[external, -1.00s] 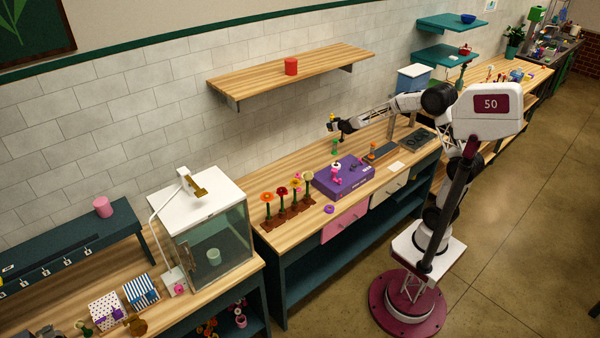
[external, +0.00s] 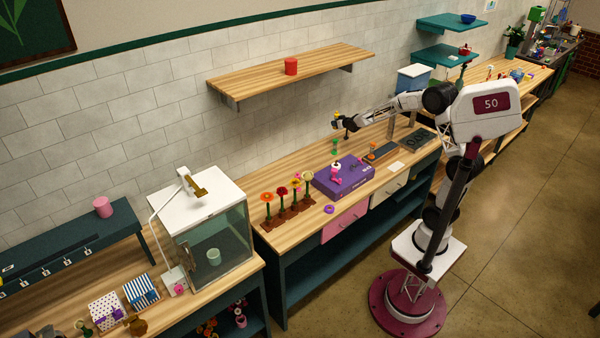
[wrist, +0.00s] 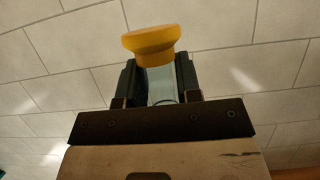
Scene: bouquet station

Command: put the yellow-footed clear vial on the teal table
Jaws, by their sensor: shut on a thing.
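The yellow-footed clear vial (wrist: 152,62) is between the fingers of my gripper (wrist: 158,82) in the wrist view. Its wide yellow foot points up and away from the palm, and its clear body sits between the dark fingers. In the external view my gripper (external: 338,121) is shut on it, high above the wooden counter and in front of the tiled wall. Only a small yellow spot of the vial (external: 337,114) shows there. A teal raised bench (external: 70,246) stands at the far left, with a pink cup on it; I cannot tell whether it is the teal table.
A purple box (external: 345,181) and several potted flowers (external: 287,208) stand on the wooden counter (external: 300,232). A glass-fronted cabinet (external: 215,240) stands left of them. A wooden wall shelf (external: 250,81) holds a red can (external: 291,66). Teal wall shelves (external: 450,24) are at the upper right.

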